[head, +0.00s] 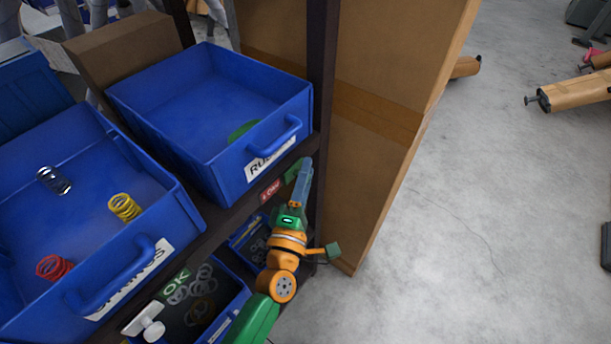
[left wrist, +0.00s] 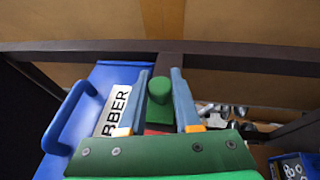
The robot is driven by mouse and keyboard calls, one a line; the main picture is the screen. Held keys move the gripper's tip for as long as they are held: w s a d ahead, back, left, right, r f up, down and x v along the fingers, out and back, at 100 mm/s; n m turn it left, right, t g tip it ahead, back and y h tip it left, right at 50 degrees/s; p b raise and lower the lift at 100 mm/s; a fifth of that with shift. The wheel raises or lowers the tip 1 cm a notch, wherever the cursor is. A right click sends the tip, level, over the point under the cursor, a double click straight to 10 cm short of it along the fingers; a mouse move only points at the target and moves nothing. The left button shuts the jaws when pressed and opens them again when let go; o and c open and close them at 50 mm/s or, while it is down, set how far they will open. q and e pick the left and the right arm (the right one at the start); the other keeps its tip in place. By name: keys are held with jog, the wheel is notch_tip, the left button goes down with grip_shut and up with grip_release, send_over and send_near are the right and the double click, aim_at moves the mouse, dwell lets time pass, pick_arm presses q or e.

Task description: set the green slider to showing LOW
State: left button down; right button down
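The green slider (left wrist: 159,90) shows in the left wrist view as a rounded green knob between the two fingers of my left gripper (left wrist: 161,92). In the head view my left gripper (head: 301,178) is at the shelf's front edge, by the right post, and mostly hides the slider. A red label reading LOW (head: 270,190) shows just left of the gripper. Some red also shows below the knob in the left wrist view. My right gripper is not in view.
A blue bin (head: 190,135) labelled RUBBER stands above the label, with a springs bin (head: 70,150) to its left. A white slider (head: 148,323) with a green OK label (head: 174,284) is lower left. A dark post (head: 322,80) and cardboard (head: 380,120) are close right.

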pick_arm(q)
jog(key=shift+d, duration=0.1)
jog(key=shift+s+a, duration=0.15)
jog(key=shift+a, duration=0.05)
jog(key=c, duration=0.8)
grip_release()
jog(key=shift+o, duration=1)
jog(key=shift+f, duration=0.1)
jog(key=b+v, duration=0.1)
jog(key=v, duration=0.6)
jog(key=shift+b, duration=0.3)
jog(key=shift+d, duration=0.1)
